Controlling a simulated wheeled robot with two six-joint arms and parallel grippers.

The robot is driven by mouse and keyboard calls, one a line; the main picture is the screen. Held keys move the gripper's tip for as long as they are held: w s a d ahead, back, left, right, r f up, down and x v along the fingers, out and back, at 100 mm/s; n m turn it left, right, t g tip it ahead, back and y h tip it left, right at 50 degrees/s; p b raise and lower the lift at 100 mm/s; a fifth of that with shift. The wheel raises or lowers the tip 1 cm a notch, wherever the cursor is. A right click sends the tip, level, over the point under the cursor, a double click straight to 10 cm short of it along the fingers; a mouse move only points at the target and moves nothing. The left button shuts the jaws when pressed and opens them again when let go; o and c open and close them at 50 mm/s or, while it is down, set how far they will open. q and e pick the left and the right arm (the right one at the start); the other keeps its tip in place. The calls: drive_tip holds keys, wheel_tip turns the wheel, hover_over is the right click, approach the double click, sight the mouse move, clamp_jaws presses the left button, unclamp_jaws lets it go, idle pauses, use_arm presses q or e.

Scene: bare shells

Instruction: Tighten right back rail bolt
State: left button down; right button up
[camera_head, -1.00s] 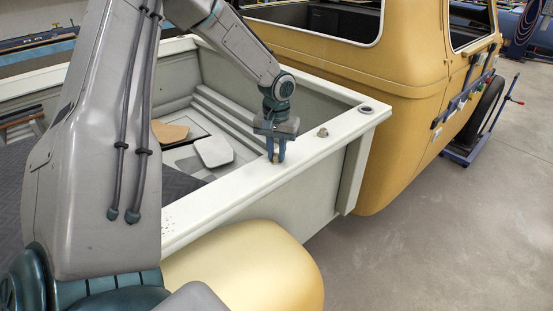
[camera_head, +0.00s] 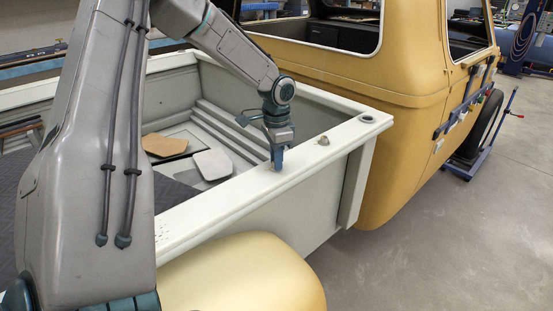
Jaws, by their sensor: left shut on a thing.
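The pale bed rail (camera_head: 230,201) runs along the truck bed's near side toward the cab. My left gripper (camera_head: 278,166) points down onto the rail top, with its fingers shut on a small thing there. The fingers mostly hide that thing, apparently a bolt; I cannot tell how far it is seated. Another bolt (camera_head: 323,141) stands on the rail a little to the right, apart from the gripper. A round hole or fitting (camera_head: 367,119) lies at the rail's front corner. My right gripper is not in view.
The yellow cab (camera_head: 400,110) stands beyond the bed. A yellow fender (camera_head: 240,275) bulges below the rail. A tan piece (camera_head: 163,146) and a pale pad (camera_head: 213,164) lie inside the bed. A blue stand (camera_head: 468,160) is by the wheel. Floor at right is clear.

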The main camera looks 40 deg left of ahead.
use_arm(q)
drive_tip(key=shift+r+m, duration=0.1)
drive_tip(key=shift+m, duration=0.9)
drive_tip(key=c, duration=1.3)
unclamp_jaws()
wheel_tip(320, 180, up, 11)
drive_tip(key=b, duration=0.2)
drive_tip(key=shift+b, duration=0.4)
